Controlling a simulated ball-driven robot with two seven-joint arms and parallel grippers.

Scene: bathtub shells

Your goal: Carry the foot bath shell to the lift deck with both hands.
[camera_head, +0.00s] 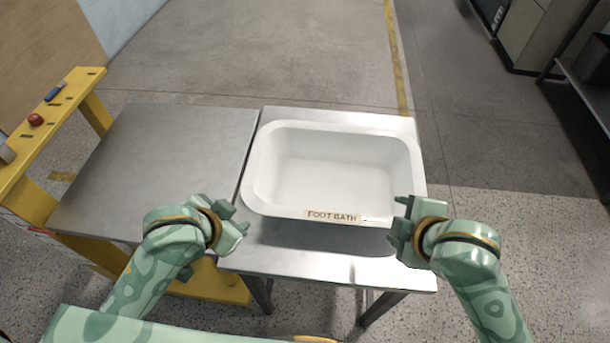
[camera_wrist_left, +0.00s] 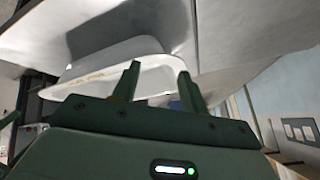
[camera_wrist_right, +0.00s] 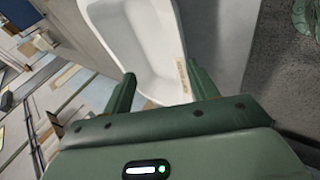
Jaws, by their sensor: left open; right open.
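The white foot bath shell (camera_head: 332,170), a rounded open tub with a "FOOT BATH" label on its near rim, sits upright on a metal table. My left gripper (camera_head: 238,222) is open near the shell's near left corner, apart from it. My right gripper (camera_head: 402,218) is open by its near right corner; contact is unclear. The shell also shows beyond the open left fingers in the left wrist view (camera_wrist_left: 128,50) and the right fingers in the right wrist view (camera_wrist_right: 140,40). The flat grey surface on the left, over a yellow frame, appears to be the lift deck (camera_head: 165,150); it is empty.
The metal table (camera_head: 330,262) adjoins the deck along a narrow seam and has a bare strip in front of the shell. A yellow rail (camera_head: 62,115) with a red knob (camera_head: 36,119) borders the deck's left. Shelving and cabinets stand far right; the floor behind is clear.

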